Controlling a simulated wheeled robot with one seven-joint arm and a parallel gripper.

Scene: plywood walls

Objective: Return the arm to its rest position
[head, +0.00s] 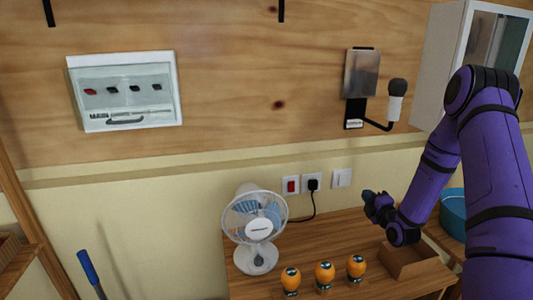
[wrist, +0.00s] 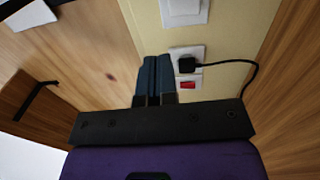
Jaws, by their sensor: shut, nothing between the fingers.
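My purple arm reaches in from the right in the head view. My gripper (head: 372,203) is over the wooden table, near the wall outlets. In the wrist view my gripper (wrist: 154,62) shows its two dark fingers together, with nothing between them. It points toward the wall with the sockets and appears clear of it.
A white fan (head: 256,232) stands on the table (head: 340,236), with several orange figures (head: 325,273) in front. A white cabinet (head: 440,60) hangs upper right. A plug (head: 313,185) trails a cable.

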